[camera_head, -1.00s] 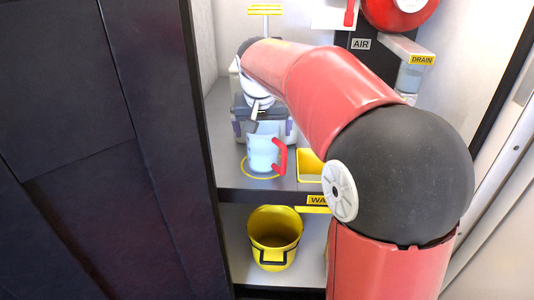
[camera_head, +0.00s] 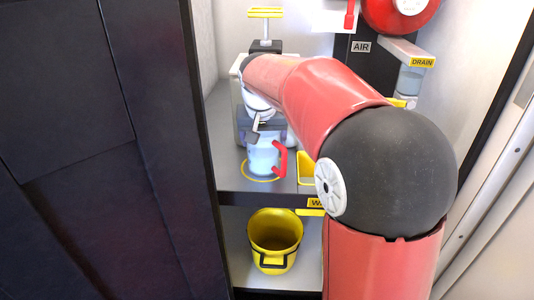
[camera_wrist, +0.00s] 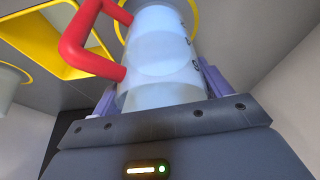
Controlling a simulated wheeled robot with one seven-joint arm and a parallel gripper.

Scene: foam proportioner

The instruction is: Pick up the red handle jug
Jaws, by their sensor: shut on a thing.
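The jug (camera_head: 263,158) is clear and pale blue with a red handle (camera_head: 280,160) on its right side. It stands upright within a yellow ring marked on the grey shelf (camera_head: 228,172); I cannot tell whether its base touches the shelf. My gripper is shut on the jug's body, and my arm partly hides it in the head view. In the wrist view, the purple fingers of my gripper (camera_wrist: 160,88) are on both sides of the jug (camera_wrist: 165,45), with the red handle (camera_wrist: 88,40) outside them to the left.
A yellow open box (camera_head: 306,170) sits right of the jug. A yellow bucket (camera_head: 273,250) stands on the lower shelf. A dark panel (camera_head: 100,150) closes the left side. A clear container under the DRAIN label (camera_head: 422,62) is at the right.

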